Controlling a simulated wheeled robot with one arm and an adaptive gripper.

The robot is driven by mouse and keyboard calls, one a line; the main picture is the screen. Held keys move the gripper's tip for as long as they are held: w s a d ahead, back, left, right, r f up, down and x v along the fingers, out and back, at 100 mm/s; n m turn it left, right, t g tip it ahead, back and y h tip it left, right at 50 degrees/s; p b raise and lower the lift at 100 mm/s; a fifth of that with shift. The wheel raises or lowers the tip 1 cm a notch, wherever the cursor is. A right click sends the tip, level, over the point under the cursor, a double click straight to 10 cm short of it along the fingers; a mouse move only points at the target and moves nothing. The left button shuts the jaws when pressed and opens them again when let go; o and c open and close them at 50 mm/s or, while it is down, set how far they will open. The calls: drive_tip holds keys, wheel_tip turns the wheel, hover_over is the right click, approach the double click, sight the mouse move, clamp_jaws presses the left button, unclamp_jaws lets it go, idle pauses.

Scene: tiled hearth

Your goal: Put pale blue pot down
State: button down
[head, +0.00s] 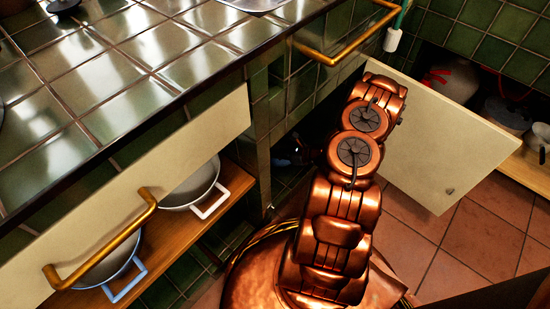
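A pot with a pale blue handle (123,286) sits in the pulled-out drawer (180,238) at the lower left, partly hidden by the drawer front. I cannot tell whether it is the task's pale blue pot. My copper arm reaches up the middle of the head view, beside an opening under the counter. My gripper is not visible; the far end of the arm hides it or it lies in the dark. A small, dark bluish shape (290,152) shows dimly in the opening left of the arm; I cannot tell what it is.
A grey pot with a white handle (190,188) shares the drawer. A cream cabinet door (440,140) stands open right of my arm. Pots (505,115) stand in a cabinet at right. The green tiled counter (130,80) has brass rail (335,50) at its edge.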

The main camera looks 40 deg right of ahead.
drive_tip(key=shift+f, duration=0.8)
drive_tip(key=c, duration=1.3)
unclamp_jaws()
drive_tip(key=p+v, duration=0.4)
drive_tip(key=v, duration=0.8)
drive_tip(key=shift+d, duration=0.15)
